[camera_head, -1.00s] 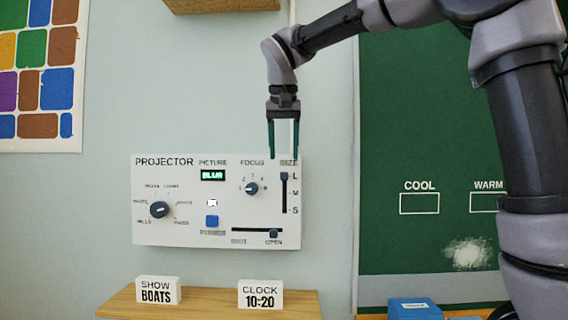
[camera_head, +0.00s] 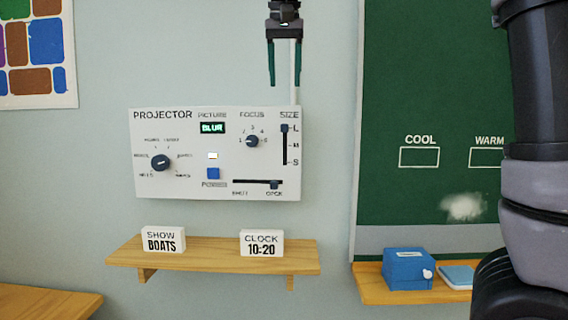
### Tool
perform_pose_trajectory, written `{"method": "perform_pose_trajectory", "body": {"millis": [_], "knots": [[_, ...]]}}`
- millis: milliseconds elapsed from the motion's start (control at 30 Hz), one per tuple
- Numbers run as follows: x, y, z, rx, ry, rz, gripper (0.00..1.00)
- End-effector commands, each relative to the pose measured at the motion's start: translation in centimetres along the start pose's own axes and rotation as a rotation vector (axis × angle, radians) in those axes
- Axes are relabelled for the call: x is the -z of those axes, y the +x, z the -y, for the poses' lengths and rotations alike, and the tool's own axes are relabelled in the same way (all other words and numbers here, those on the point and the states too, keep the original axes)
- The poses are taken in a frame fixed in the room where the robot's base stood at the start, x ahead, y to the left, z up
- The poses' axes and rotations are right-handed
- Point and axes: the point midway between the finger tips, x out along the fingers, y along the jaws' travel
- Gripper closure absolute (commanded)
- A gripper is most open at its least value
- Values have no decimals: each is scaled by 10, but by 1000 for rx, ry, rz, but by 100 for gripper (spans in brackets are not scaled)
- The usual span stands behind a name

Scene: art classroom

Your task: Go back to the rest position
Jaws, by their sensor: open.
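My gripper (camera_head: 285,84) is at the top of the view, pointing down, with its two green fingers apart and nothing between them. It is just above the top right part of the white projector panel (camera_head: 160,188); I cannot tell its distance from the wall. The size slider (camera_head: 285,129) stands at L. The focus knob (camera_head: 252,141) and the left dial (camera_head: 161,162) are on the panel, and the picture display (camera_head: 212,128) reads BLUR. The lower slider (camera_head: 274,185) is at the OPEN end. My arm runs down the right side of the view.
A wooden shelf (camera_head: 210,262) below the panel holds the SHOW BOATS block (camera_head: 164,240) and the CLOCK 10:20 block (camera_head: 262,244). A green board (camera_head: 420,90) is at the right. A blue box (camera_head: 408,269) sits on the ledge (camera_head: 375,292) below it.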

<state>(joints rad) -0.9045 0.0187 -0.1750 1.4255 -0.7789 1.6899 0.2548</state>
Motion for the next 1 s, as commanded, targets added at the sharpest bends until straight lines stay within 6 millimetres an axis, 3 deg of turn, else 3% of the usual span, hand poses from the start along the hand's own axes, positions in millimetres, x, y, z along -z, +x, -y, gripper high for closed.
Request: {"method": "perform_pose_trajectory", "body": {"millis": [133,233,400,500,600,733,833,1000], "knots": [[-5,7,-44,29,23,15,43],[-22,18,-94,75,55,24,43],[-77,41,-172,164,137,-4,43],[-116,57,-204,200,198,-45,43],[-151,74,-227,219,259,-94,43],[-184,94,-243,225,323,-149,43],[-197,103,-249,223,351,-173,43],[-203,108,-252,222,362,-184,43]]}}
